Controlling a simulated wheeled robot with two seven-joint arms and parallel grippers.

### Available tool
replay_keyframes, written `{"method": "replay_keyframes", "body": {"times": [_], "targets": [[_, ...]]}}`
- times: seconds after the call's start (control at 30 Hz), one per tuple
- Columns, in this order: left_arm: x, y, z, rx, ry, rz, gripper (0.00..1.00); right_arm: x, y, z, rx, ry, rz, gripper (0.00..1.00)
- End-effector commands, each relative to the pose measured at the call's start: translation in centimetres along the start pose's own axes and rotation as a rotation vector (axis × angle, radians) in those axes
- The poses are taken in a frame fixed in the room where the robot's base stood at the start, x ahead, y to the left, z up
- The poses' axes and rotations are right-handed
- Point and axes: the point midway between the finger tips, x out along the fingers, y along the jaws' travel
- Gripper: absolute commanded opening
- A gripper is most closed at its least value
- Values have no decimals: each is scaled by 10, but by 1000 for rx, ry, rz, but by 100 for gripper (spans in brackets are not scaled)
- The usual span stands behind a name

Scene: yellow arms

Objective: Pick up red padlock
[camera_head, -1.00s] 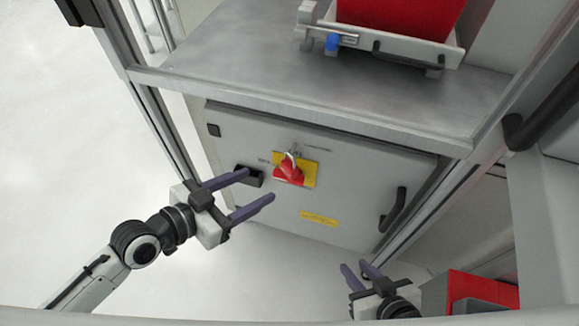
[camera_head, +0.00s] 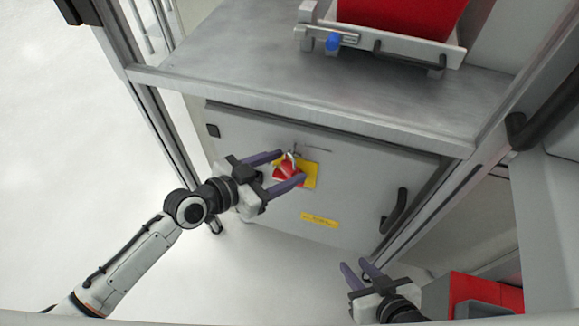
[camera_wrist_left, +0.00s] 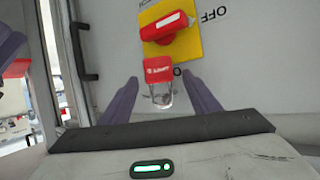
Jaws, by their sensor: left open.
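The red padlock (camera_wrist_left: 158,68) shows in the left wrist view, with a clear-looking silvery shackle below its red body. It sits just below a red switch handle (camera_wrist_left: 168,27) on a yellow plate (camera_wrist_left: 204,42). In the head view the red parts and shackle overlap, partly behind a finger. My left gripper (camera_head: 292,168) is open, its two purple fingers reaching to either side of the padlock; in the left wrist view its fingertips (camera_wrist_left: 160,77) flank it with gaps. No grip shows. My right gripper (camera_head: 354,265) is open and empty, low on the right.
The plate is on a grey cabinet door (camera_head: 358,165) with a black handle (camera_head: 394,210). A metal shelf (camera_head: 330,85) juts out above, carrying a red object (camera_head: 400,15) on a grey base. Metal posts stand at both sides. A red box (camera_head: 480,292) is lower right.

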Motion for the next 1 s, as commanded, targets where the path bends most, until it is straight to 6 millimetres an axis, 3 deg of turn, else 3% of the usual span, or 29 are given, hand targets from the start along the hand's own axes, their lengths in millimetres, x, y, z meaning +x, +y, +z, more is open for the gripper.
{"method": "replay_keyframes", "body": {"times": [0.27,0.57,0.83,1.0], "targets": [[3,0,0,1,-1,0,55,0,0,-1,0,2,-1,28],[3,0,0,1,0,0,6,0,-1,-1,0,2,-1,28],[2,0,-3,0,1,0,6,-1,-1,-1,1,1,-1,28],[-4,-1,-17,2,4,-1,6,-3,-1,-1,2,-2,0,28]]}}
